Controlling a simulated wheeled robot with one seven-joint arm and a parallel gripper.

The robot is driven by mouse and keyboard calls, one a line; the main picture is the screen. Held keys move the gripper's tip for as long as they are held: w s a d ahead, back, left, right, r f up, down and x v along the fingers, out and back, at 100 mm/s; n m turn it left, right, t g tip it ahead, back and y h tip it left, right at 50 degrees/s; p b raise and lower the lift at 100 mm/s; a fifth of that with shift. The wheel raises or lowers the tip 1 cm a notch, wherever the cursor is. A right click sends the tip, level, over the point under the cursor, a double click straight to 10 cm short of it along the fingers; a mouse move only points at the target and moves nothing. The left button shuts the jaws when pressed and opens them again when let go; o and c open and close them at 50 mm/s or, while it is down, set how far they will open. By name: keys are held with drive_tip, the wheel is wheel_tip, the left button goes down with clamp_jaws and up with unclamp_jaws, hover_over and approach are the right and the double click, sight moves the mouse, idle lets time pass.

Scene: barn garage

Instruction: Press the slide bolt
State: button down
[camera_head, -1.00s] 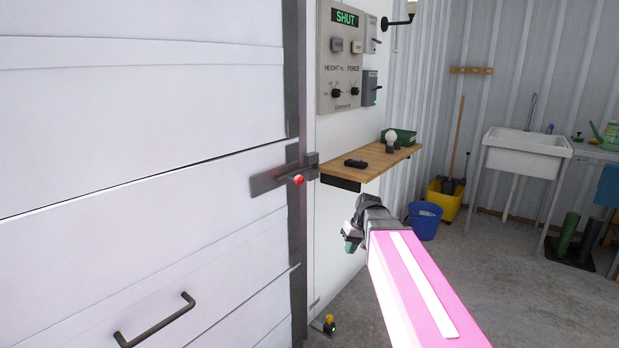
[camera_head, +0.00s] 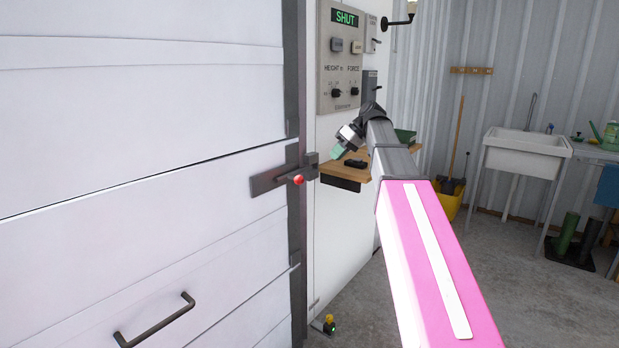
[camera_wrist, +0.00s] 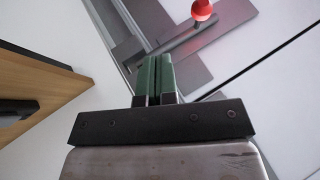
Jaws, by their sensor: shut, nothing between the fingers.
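The slide bolt (camera_head: 272,181) is a dark grey bar on a plate at the right edge of the white door, with a red ball knob (camera_head: 299,179). The bolt reaches into a keeper on the dark door frame. My gripper (camera_head: 338,152) is up and to the right of the knob, apart from it, in front of the small wooden shelf. In the wrist view the green fingertips (camera_wrist: 154,62) are together and empty, pointing toward the bolt (camera_wrist: 172,46). The red knob (camera_wrist: 202,9) shows there at the top, right of the fingertips.
A control panel (camera_head: 341,60) reading SHUT hangs above. A door handle (camera_head: 155,320) sits low left. A sink (camera_head: 527,150) and yellow bucket (camera_head: 450,205) stand farther back.

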sight(298, 181)
drive_tip(key=shift+f, duration=0.1)
drive_tip(key=s+a+f, duration=0.2)
drive_tip(key=a+f, duration=0.5)
drive_tip(key=a, duration=0.2)
drive_tip(key=shift+s+a, duration=0.2)
drive_tip(key=shift+s, duration=0.2)
drive_tip(key=s+a, duration=0.3)
drive_tip(key=s, duration=0.2)
drive_tip(key=shift+a, duration=0.35)
drive_tip(key=shift+w, duration=0.1)
